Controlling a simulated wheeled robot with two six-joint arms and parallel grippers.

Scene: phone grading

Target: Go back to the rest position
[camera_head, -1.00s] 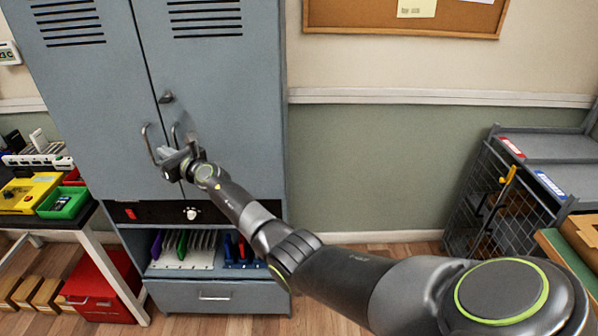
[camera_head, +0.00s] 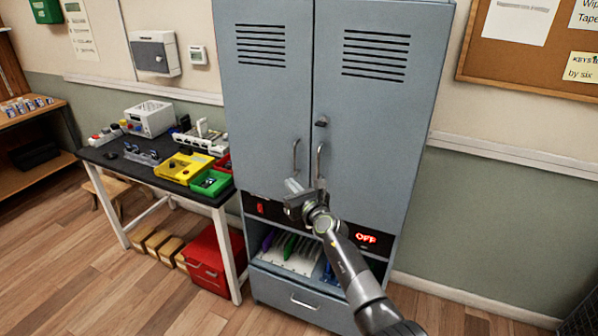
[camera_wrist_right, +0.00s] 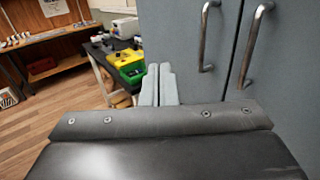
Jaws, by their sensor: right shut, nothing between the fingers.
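My right gripper (camera_head: 293,187) is in front of the grey cabinet (camera_head: 268,110), close to the lower ends of its two door handles. Its fingers are together and empty; they also show in the right wrist view (camera_wrist_right: 158,84). The left door handle (camera_head: 295,156) and right door handle (camera_head: 319,160) are upright bars, and both doors look closed. In the wrist view both handles stand to the right of the fingers, apart from them. My left gripper is not in view.
Left of the cabinet is a black-topped table (camera_head: 130,168) with yellow and green trays (camera_head: 210,182). A red box (camera_head: 212,262) stands on the floor below. A display on the cabinet reads OFF (camera_head: 366,238). The floor at the front left is clear.

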